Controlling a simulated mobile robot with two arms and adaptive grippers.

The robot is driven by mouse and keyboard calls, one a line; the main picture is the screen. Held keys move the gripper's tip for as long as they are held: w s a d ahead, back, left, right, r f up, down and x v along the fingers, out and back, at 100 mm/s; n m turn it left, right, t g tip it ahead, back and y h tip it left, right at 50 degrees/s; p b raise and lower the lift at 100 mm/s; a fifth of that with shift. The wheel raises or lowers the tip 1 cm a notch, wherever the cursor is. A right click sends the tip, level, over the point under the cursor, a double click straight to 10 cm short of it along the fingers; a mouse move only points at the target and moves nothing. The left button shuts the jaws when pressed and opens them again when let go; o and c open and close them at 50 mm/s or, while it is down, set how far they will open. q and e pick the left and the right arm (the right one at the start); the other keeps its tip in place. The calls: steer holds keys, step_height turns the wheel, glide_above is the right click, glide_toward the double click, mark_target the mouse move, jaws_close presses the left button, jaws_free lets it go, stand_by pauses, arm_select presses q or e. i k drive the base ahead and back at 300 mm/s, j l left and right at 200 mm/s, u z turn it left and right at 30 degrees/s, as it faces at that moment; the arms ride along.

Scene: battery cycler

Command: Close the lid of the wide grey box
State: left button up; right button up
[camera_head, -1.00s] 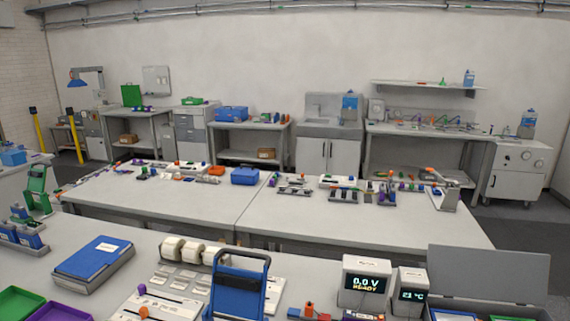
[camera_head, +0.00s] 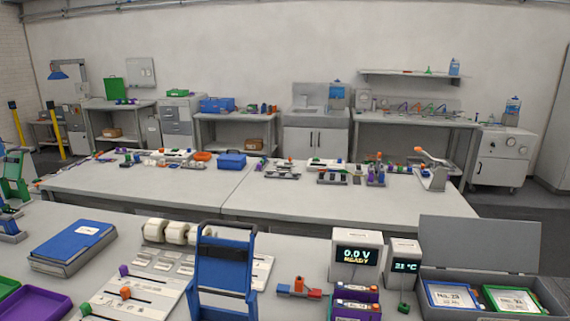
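The wide grey box (camera_head: 436,298) stands at the lower right of the head view. Its lid (camera_head: 479,244) is open and stands up at the back of the box. Inside lie a blue-framed item (camera_head: 452,297) and a green-framed item (camera_head: 512,299), both with white labels. The front of the box is cut off by the picture's lower edge. Neither of my grippers is in view.
Purple packs (camera_head: 355,293) and a blue stand (camera_head: 224,272) are further left. The aisle behind the front table is clear.

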mark_target(511, 247)
steer(key=z, duration=0.9)
steer(key=l+z, duration=0.35)
steer(key=i+l+z, duration=0.1)
steer(key=l+z, duration=0.3)
steer(key=i+l+z, duration=0.1)
steer(key=l+z, duration=0.25)
steer(key=l, duration=0.15)
steer(key=i+l+z, duration=0.15)
steer(key=l+z, duration=0.25)
steer(key=i+l+z, duration=0.4)
steer(key=i, duration=0.3)
steer(key=i+l+z, duration=0.2)
steer(key=i, duration=0.2)
steer(key=i+u, duration=0.7)
steer(key=i+l+u, duration=0.15)
steer(key=i+u, duration=0.2)
steer(key=i+j+u, duration=0.2)
steer(key=u, duration=0.25)
steer(key=i+u, duration=0.9)
steer(key=i+l+u, duration=0.15)
steer(key=u, duration=0.3)
steer(key=i+l+u, duration=0.3)
steer(key=u, duration=0.15)
steer(key=i+l+u, duration=0.45)
steer(key=k+j, duration=0.05)
steer(key=k, duration=0.05)
